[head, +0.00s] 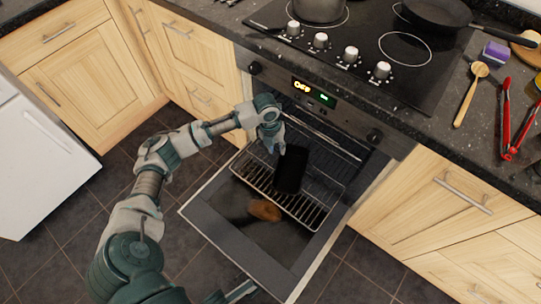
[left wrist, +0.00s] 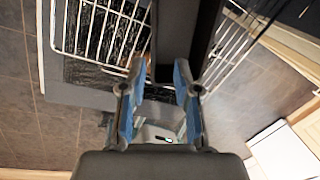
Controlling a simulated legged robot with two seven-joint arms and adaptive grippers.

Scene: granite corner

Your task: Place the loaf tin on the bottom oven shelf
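The loaf tin (head: 291,170) is a dark, narrow, oblong tin over the wire oven shelf (head: 318,217) in the head view. My left gripper (head: 276,146) is at the tin's upper left end. In the left wrist view, the blue-padded fingers of my left gripper (left wrist: 160,68) close on either side of the dark tin (left wrist: 172,45). The wire shelf also shows there (left wrist: 100,28), beyond the fingers. Whether the tin touches the shelf I cannot tell. The oven interior below this shelf is largely hidden.
The oven door (head: 213,205) is folded down, with a brown patch or object (head: 265,210) seen at it. Above is the hob (head: 405,50) with a pot (head: 318,10) and a pan (head: 437,12). A wooden spoon (head: 470,95) and red tongs (head: 507,125) lie on the counter.

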